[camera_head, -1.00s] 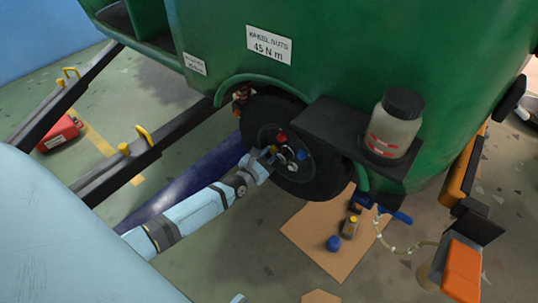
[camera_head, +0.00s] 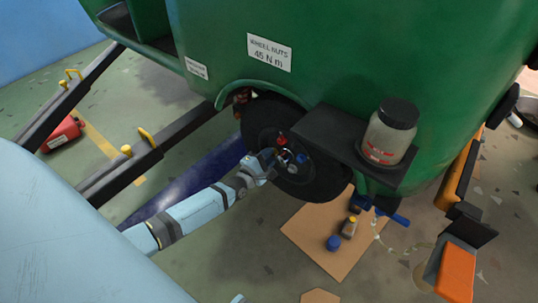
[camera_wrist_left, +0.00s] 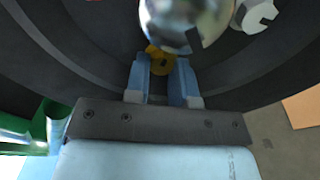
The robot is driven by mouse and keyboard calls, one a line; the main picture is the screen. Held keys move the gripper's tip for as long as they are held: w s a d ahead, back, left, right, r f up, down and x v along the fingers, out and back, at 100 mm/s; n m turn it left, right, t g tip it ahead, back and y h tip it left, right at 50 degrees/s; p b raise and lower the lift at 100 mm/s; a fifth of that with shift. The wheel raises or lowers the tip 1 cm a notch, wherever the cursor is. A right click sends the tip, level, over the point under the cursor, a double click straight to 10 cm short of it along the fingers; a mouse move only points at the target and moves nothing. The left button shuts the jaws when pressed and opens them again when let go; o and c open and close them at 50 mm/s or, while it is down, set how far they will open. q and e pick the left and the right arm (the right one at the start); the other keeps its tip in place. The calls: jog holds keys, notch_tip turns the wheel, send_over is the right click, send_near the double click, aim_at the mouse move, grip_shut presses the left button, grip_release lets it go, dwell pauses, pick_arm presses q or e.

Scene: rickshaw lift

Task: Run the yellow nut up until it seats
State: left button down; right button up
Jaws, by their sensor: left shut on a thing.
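The yellow nut (camera_wrist_left: 160,62) sits low on the wheel, just under the shiny hub cap (camera_wrist_left: 186,22), in the left wrist view. My left gripper (camera_wrist_left: 161,78) has its two blue fingers on either side of the nut and is shut on it. In the head view the left gripper (camera_head: 270,157) reaches in from the left to the middle of the black wheel (camera_head: 312,178) and hides the yellow nut. How far the nut stands from its seat cannot be told.
A red nut (camera_head: 282,139) and a blue nut (camera_head: 301,158) are on the wheel beside the gripper. A black shelf (camera_head: 325,130) with a jar (camera_head: 390,132) juts out to the right above the wheel. Cardboard (camera_head: 315,258) with small items lies below.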

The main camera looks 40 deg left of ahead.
pick_arm(q)
jog(key=shift+s+d+r+m+p, duration=0.1)
jog(key=shift+m+p, duration=1.65)
jog(key=shift+m, duration=4)
jog(key=shift+s+d+r+m+p, duration=0.1)
jog(key=shift+m+p, duration=1.6)
jog(key=shift+m, duration=4.05)
pick_arm(e)
jog(key=shift+s+d+r+g+h, duration=0.15)
jog(key=shift+d+r+g, duration=0.1)
jog(key=shift+r, duration=0.2)
jog(key=shift+s+d+r+g+h, duration=0.15)
jog(key=shift+r+g, duration=0.1)
jog(key=shift+r, duration=0.2)
pick_arm(q)
jog(key=c, duration=1)
grip_release()
jog(key=shift+o, duration=0.2)
jog(key=shift+r, duration=0.1)
pick_arm(e)
jog(key=shift+a+r, duration=0.1)
jog(key=shift+a, duration=0.05)
pick_arm(q)
jog(key=shift+w+d+r, duration=0.1)
jog(key=shift+w+r, duration=0.05)
